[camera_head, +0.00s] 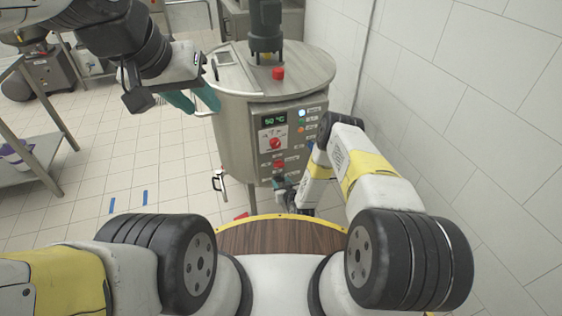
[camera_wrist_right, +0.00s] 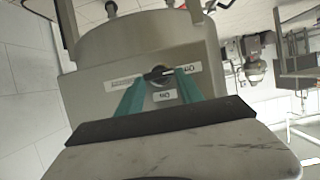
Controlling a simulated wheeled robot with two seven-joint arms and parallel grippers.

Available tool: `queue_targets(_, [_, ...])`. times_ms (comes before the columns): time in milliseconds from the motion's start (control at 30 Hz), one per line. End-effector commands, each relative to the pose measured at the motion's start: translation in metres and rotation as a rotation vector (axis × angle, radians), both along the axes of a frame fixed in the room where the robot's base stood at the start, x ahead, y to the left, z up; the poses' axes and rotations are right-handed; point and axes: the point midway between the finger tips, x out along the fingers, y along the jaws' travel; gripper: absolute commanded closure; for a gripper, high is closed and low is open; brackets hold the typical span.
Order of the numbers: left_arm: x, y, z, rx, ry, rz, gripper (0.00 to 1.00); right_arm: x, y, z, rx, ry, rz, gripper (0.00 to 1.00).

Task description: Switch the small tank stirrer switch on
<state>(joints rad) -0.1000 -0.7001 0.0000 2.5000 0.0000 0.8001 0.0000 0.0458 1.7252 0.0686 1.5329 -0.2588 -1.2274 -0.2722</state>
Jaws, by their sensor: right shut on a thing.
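The steel tank (camera_head: 235,125) stands ahead of me, with a grey control panel on its front. A black rotary switch (camera_wrist_right: 158,74) with white labels around it sits low on that panel, taken as the stirrer switch. My right gripper (camera_head: 280,182) reaches the panel's lower part; in the right wrist view its teal fingers (camera_wrist_right: 160,86) are on both sides of the switch knob, shut on it. The knob's exact turn is hard to read. My left gripper (camera_head: 197,103) hangs beside the tank's left side, its teal fingers apart and empty.
A motor (camera_head: 265,28) stands on the lid. A tiled wall (camera_head: 450,110) is close on the right.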

Motion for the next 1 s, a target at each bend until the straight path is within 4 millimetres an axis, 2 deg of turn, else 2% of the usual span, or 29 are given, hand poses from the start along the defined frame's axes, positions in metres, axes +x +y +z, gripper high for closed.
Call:
queue_targets(367, [0.000,0.000,0.000,0.000,0.000,0.000,0.64,0.001,-0.003,0.000,0.113,0.036,-0.002,0.97])
queue_targets(1000, [0.000,0.000,0.000,0.000,0.000,0.000,0.64,0.004,-0.013,-0.004,0.663,0.213,-0.004,0.97])
